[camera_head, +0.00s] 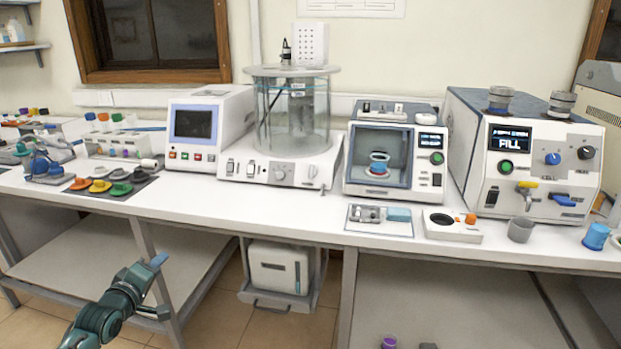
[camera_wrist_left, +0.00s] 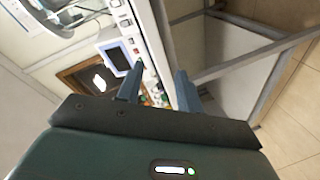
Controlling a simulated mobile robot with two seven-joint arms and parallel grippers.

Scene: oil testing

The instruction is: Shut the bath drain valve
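The glass bath (camera_head: 292,115) stands on a white base unit with switches and a knob, at the back middle of the bench. A small fitting (camera_head: 322,189) shows low at the right front of that base; it is too small to tell whether it is the drain valve or how it is set. My left gripper (camera_head: 157,262) is in front of and below the bench edge, well apart from the bath. In the left wrist view its two fingers (camera_wrist_left: 158,88) are spread with nothing between them. My right gripper is not in view.
A yellow-handled valve (camera_head: 526,185) sits on the right machine (camera_head: 510,150), whose screen reads FILL. A grey cup (camera_head: 521,229) stands before it. A chamber unit (camera_head: 382,155) is right of the bath. Coloured dishes (camera_head: 100,186) lie on a mat at left. The bench front before the bath is clear.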

